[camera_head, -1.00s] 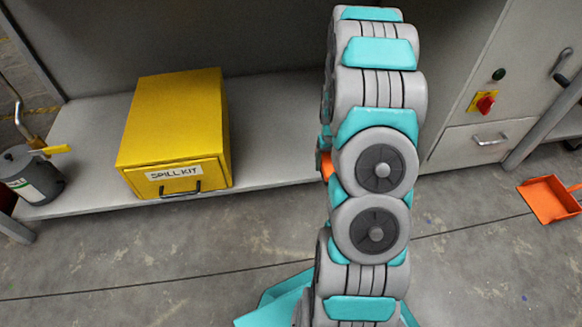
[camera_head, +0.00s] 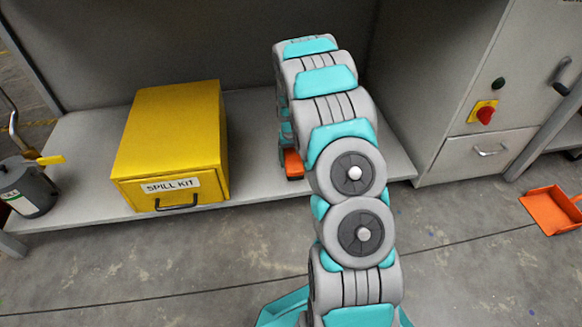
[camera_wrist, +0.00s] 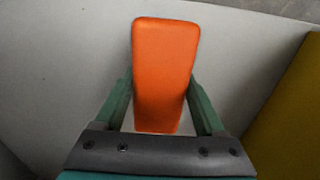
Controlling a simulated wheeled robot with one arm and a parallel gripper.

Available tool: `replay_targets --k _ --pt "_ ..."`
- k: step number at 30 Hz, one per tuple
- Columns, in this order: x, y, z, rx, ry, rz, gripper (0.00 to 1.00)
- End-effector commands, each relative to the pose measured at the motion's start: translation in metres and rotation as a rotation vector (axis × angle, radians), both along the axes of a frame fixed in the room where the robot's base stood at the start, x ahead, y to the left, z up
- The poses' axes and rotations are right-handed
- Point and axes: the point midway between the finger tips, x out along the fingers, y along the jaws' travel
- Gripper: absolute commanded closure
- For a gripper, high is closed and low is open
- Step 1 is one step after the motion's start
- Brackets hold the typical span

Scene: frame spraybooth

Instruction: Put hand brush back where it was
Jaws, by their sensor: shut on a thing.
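The orange hand brush (camera_wrist: 165,75) is between the two green fingers of my gripper (camera_wrist: 162,97) in the wrist view. My gripper is shut on it. In the head view a small orange part of the brush (camera_head: 293,160) shows at the left of my arm. It is over the grey shelf (camera_head: 255,135), right of the yellow spill kit. My arm hides the rest of the brush and my gripper there. I cannot tell whether the brush touches the shelf.
The yellow spill kit box (camera_head: 170,145) stands on the shelf, and its edge shows at right in the wrist view (camera_wrist: 290,120). A grey can (camera_head: 27,188) is at far left. A cabinet (camera_head: 490,95) stands at right. An orange dustpan (camera_head: 551,209) lies on the floor.

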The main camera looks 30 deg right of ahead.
Motion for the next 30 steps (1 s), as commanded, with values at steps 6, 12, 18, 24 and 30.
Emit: replay_targets --k 6,12,18,24,30 --pt "0.003 0.004 -0.023 0.003 0.004 -0.001 0.8" --pt "0.003 0.003 -0.037 0.002 0.004 0.0 0.8" --pt "0.004 0.003 -0.036 0.002 0.003 0.0 0.8" --pt "0.004 0.003 -0.038 0.002 0.002 0.0 0.17" --pt "0.004 0.003 -0.038 0.002 0.002 0.0 0.0"
